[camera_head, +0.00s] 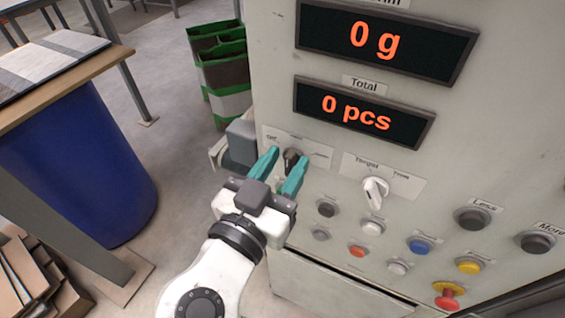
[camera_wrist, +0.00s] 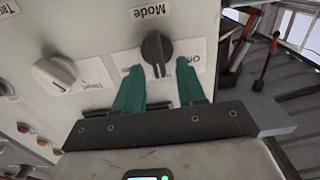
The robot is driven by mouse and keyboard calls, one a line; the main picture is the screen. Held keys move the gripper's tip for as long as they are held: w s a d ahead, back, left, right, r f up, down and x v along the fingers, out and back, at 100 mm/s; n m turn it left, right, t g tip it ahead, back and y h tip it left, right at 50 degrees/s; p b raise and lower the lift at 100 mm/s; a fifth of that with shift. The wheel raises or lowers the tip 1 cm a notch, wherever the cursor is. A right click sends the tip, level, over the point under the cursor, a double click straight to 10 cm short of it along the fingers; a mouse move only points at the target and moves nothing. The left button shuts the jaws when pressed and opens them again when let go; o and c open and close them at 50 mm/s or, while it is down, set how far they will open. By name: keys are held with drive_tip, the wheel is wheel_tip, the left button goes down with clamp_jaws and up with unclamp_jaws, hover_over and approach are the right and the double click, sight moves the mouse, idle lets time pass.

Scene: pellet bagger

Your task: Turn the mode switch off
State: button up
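The mode switch is a black rotary knob (camera_wrist: 156,48) under a "Mode" label in the wrist view. Its pointer ridge stands roughly upright there, tilted slightly. In the head view the knob (camera_head: 292,158) shows small between the fingertips of my gripper (camera_head: 279,165), partly hidden by them. My gripper also shows in the wrist view (camera_wrist: 158,75), with its teal fingers apart on either side of the knob. I see no clear contact with it. An "On" marking is legible at the label's right in the wrist view; the left side is partly covered by a finger.
A white rotary knob (camera_head: 375,190) sits right of the mode switch. Several push buttons, including a red emergency button (camera_head: 447,296), lie below. The displays (camera_head: 385,40) read "0 g" and "0 pcs". A grey box (camera_head: 242,142) juts out at the panel's left edge.

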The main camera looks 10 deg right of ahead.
drive_tip(key=shift+c, duration=0.2)
clamp_jaws()
drive_tip(key=shift+n, duration=0.3)
drive_tip(key=n+p, duration=0.1)
drive_tip(key=n, duration=0.1)
drive_tip(key=n+p, duration=0.1)
drive_tip(key=n, duration=0.2)
drive_tip(key=shift+w+a, duration=0.2)
drive_tip(key=shift+a, duration=0.2)
drive_tip(key=n+p, duration=0.1)
drive_tip(key=n, duration=0.1)
drive_tip(key=n+p, duration=0.1)
drive_tip(key=n, duration=0.1)
drive_tip(key=shift+w+a+f+p, duration=0.15)
drive_tip(key=shift+a+f+p, duration=0.05)
drive_tip(key=shift+p, duration=0.1)
drive_tip(key=shift+a+f+n+p, duration=0.15)
drive_tip(key=shift+n+p, duration=0.25)
drive_tip(key=shift+n, duration=0.7)
drive_tip(key=shift+f, duration=0.1)
drive_tip(key=shift+o, duration=0.2)
unclamp_jaws()
